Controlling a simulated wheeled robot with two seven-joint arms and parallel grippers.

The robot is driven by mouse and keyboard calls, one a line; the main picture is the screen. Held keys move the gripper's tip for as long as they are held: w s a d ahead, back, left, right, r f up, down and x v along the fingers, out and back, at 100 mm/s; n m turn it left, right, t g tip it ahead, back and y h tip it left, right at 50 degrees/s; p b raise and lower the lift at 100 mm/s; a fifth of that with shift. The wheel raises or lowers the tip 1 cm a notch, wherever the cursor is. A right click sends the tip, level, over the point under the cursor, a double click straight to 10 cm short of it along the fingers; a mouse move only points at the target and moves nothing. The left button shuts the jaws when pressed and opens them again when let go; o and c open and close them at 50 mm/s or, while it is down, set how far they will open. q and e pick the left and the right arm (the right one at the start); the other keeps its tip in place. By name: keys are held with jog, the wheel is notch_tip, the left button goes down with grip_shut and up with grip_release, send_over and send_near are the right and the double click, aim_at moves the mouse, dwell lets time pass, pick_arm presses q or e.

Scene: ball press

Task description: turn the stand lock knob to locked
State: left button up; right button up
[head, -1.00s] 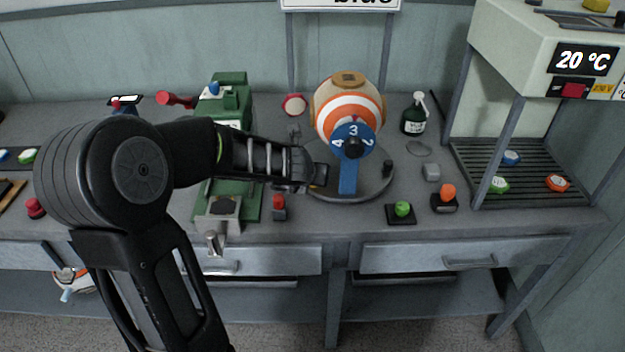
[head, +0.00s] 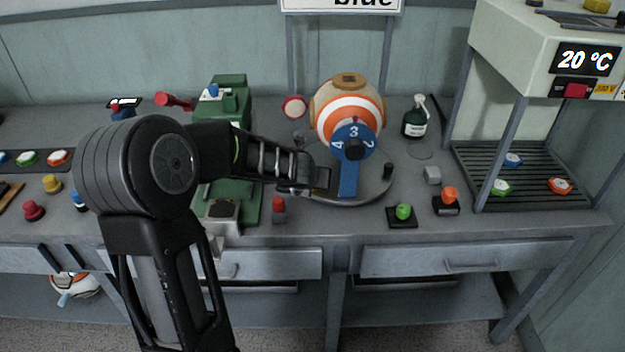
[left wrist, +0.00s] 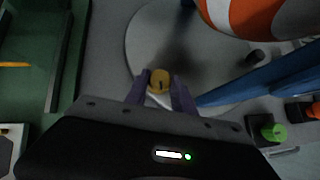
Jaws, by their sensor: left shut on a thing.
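The stand is a round grey base (head: 372,192) with a blue upright arm (head: 348,181) and a blue numbered dial (head: 353,138). It carries an orange-and-white striped ball (head: 340,108). The lock knob (left wrist: 160,80) is a small yellow knob with a dark slot, low at the base's near-left side in the left wrist view. My left gripper (left wrist: 160,91) has its two fingers on either side of the knob and is shut on it. In the head view my left gripper (head: 322,181) is at the base's left edge, and the gripper largely hides the knob there. My right gripper is not in view.
A green machine (head: 228,108) stands left of the stand, with a red button (head: 278,204) close below my wrist. A green button (head: 403,211) and an orange button (head: 450,194) sit at the front right. A dark bottle (head: 414,124) stands behind right. A rack (head: 525,172) is at far right.

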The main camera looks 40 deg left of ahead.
pick_arm(q)
grip_shut()
jog(key=shift+s+a+r+m+t+h+p, duration=0.1)
jog(key=shift+a+m+t+h+p, duration=0.05)
jog(key=shift+m+h+p, duration=0.4)
jog(key=shift+a+r+m+t+h+p, duration=0.15)
jog(key=shift+m+h+p, duration=0.2)
jog(key=shift+m+p, duration=0.35)
jog(key=shift+d+m+h+p, duration=0.1)
jog(key=shift+m+h+p, duration=0.2)
jog(key=shift+m+p, duration=0.1)
jog(key=shift+a+m+h+p, duration=0.2)
jog(key=shift+m+h+p, duration=0.8)
jog(key=shift+m+p, duration=0.25)
jog(key=m+h+p, duration=0.1)
jog(key=m+h, duration=0.1)
jog(key=shift+a+f+m+p, duration=0.15)
jog(key=shift+a+m+p, duration=0.05)
jog(key=shift+m+p, duration=0.2)
jog(key=shift+a+f+m+g+h+p, duration=0.1)
jog(key=shift+m+g+h+p, duration=0.5)
jog(key=shift+m+h, duration=0.75)
jog(key=shift+m, duration=0.35)
